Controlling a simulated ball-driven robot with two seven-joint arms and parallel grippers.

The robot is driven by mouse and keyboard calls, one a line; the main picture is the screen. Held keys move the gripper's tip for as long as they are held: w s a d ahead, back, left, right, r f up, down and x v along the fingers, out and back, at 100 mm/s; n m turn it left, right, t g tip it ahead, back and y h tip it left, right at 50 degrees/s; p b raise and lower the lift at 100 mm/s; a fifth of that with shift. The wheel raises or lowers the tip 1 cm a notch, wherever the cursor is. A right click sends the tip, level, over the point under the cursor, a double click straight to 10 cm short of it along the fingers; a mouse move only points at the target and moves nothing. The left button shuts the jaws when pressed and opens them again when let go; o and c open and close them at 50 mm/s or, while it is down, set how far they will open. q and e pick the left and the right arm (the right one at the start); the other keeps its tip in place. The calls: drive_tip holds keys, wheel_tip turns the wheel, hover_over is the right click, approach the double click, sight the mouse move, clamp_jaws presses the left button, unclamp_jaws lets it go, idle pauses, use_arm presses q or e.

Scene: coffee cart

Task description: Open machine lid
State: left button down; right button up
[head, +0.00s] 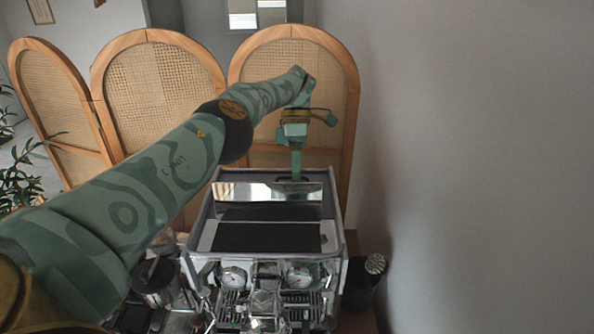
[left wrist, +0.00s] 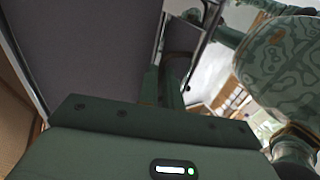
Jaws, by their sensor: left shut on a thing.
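The coffee machine (head: 331,262) stands below the middle of the head view, its gauges and group head facing me. Its lid (head: 262,193) shows as a shiny panel at the back of the top, with a dark rectangle in front of it. I cannot tell how far the lid is tilted. My left gripper (head: 295,172) reaches over from the left and points down at the lid's back edge, shut on the lid's dark handle there. In the left wrist view its fingers (left wrist: 165,88) are close together by a dark bar and a metal rim. My right gripper is not in view.
Arched wood-and-cane screens (head: 160,80) stand behind the machine. A plain wall (head: 480,170) rises close on the right. A dark container (head: 360,285) with a brush-like item (head: 375,264) stands right of the machine. Glassware and small items crowd its left side.

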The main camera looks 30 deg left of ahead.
use_arm(q)
drive_tip(key=c, duration=1.6)
unclamp_jaws()
drive_tip(key=shift+s+f, duration=0.1)
drive_tip(key=shift+f, duration=0.15)
drive_tip(key=shift+o, duration=0.2)
drive_tip(key=shift+r, duration=0.1)
wheel_tip(320, 180, up, 4)
drive_tip(key=shift+s+d+f+b, duration=0.15)
drive_tip(key=shift+f+b, duration=0.05)
drive_tip(key=shift+b, duration=0.1)
drive_tip(key=s+r, duration=0.1)
drive_tip(key=s+d+r+b, duration=0.1)
drive_tip(key=r, duration=0.1)
drive_tip(key=s+d+r+b, duration=0.1)
drive_tip(key=shift+s+r, duration=0.1)
drive_tip(key=shift+r, duration=0.1)
drive_tip(key=s+d+r+b, duration=0.3)
drive_tip(key=s+d+r, duration=0.2)
drive_tip(key=s, duration=0.3)
drive_tip(key=shift+d, duration=0.25)
